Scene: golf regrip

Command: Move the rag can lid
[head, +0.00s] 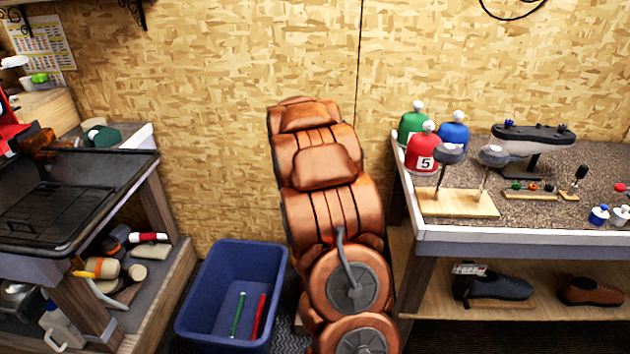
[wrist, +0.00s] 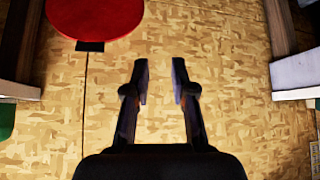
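A flat red disc (wrist: 95,15), which looks like the rag can lid, is at the top left of the wrist view, cut off by the frame's upper edge. A small black tab (wrist: 90,46) shows at its rim. The can's body cannot be made out. My gripper (wrist: 161,78) is open, with its two dark fingers apart and only the chipboard wall seen between them. The disc is up and to the left of the fingers, not touching them. In the head view I can make out neither the lid nor my fingertips.
A blue bin (head: 232,293) with a green and a red stick stands on the floor. A bench with a black tray (head: 55,215) is left. A white-edged bench (head: 520,238) at right bears bottles and club heads, with shoes on its lower shelf. The wall (head: 220,120) closes the back.

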